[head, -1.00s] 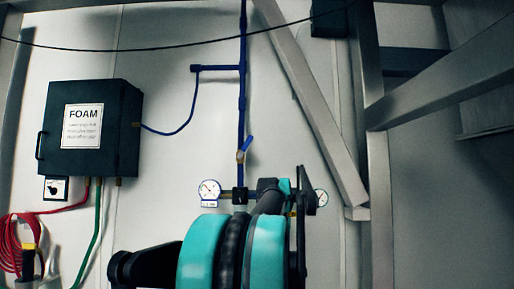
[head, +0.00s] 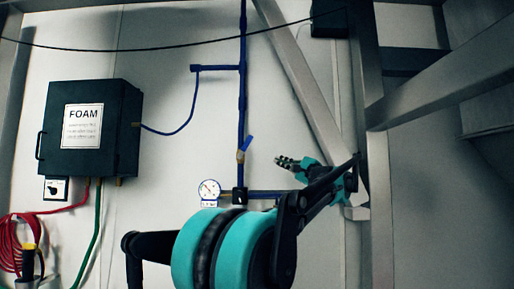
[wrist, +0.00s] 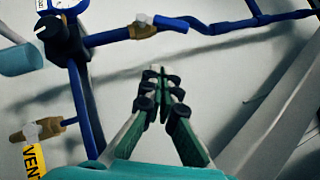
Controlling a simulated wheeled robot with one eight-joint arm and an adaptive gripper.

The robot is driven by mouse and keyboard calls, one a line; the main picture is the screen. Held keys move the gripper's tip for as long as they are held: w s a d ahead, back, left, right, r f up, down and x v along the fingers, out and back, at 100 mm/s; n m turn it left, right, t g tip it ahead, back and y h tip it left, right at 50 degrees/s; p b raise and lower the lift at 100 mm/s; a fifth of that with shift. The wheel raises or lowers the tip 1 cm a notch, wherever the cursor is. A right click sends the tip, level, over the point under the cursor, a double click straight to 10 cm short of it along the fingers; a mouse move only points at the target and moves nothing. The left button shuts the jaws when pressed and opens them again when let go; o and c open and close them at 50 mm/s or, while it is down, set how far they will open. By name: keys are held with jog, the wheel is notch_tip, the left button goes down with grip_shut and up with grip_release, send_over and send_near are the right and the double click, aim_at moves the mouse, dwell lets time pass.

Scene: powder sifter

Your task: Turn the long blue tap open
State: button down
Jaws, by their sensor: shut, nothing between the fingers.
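The long blue tap (head: 247,144) is a blue lever on a brass valve (head: 240,156) in the vertical blue pipe. In the head view the lever tilts up and to the right, off the pipe's line. In the wrist view the blue lever (wrist: 171,23) lies nearly along the pipe, beyond my fingertips. My gripper (head: 280,161) is to the right of the tap and slightly lower, apart from it. In the wrist view my gripper (wrist: 157,72) has its fingertips together, with nothing between them.
A pressure gauge (head: 209,190) and a black fitting (head: 239,195) sit below the tap. A dark FOAM box (head: 92,128) hangs at left. A diagonal beam (head: 300,85) stands at right. In the wrist view a brass valve (wrist: 35,130) has a VENT label (wrist: 33,162).

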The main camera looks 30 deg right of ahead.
jog(key=r, duration=0.1)
send_near(249, 138)
jog(key=w+d+f, duration=0.3)
jog(key=w+d, duration=0.1)
jog(key=shift+t, duration=0.3)
jog(key=w+a+r, duration=0.2)
jog(key=a, duration=0.1)
jog(key=shift+w+a+r, duration=0.3)
jog(key=shift+w+r, duration=0.05)
jog(key=shift+w+a+r+n+g, duration=0.1)
jog(key=shift+a+r+n+g, duration=0.05)
jog(key=shift+r+n+g, duration=0.3)
jog(key=shift+w+a+r+n+g+y, duration=0.2)
jog(key=shift+a+r+n+g, duration=0.15)
jog(key=shift+n+g, duration=0.3)
jog(key=shift+w+a+r+n+g+y, duration=0.1)
jog(key=shift+w+a+r+n+g, duration=0.2)
jog(key=shift+n, duration=0.5)
jog(key=shift+a+r+g, duration=0.15)
jog(key=shift+r+g, duration=0.05)
jog(key=shift+g, duration=0.1)
jog(key=shift+w+a+r, duration=0.15)
jog(key=shift+a, duration=0.1)
